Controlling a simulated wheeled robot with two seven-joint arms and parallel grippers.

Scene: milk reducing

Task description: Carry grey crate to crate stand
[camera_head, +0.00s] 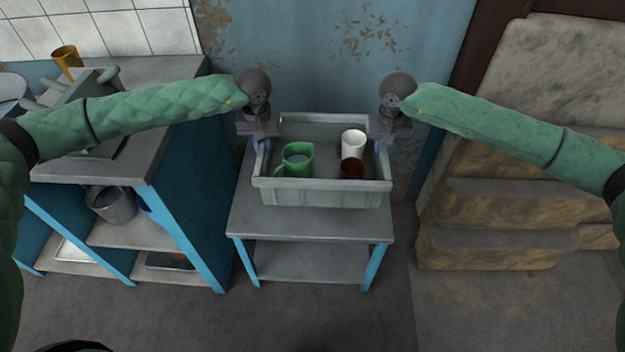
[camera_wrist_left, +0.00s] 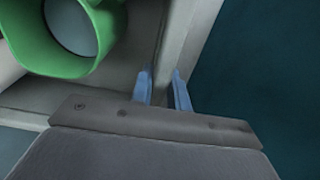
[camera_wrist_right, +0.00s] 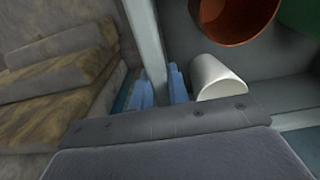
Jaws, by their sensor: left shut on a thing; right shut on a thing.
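The grey crate (camera_head: 322,198) is upright over the grey-topped stand with blue legs (camera_head: 310,224); I cannot tell whether its base touches the top. It holds a green jug (camera_head: 297,160), a white cup (camera_head: 353,145) and a brown cup (camera_head: 351,169). My left gripper (camera_head: 262,145) is shut on the crate's left side wall; its blue fingers straddle the wall in the left wrist view (camera_wrist_left: 162,90). My right gripper (camera_head: 382,145) is shut on the right side wall, also seen in the right wrist view (camera_wrist_right: 160,90).
A blue wall (camera_head: 320,60) is behind. The floor in front is clear.

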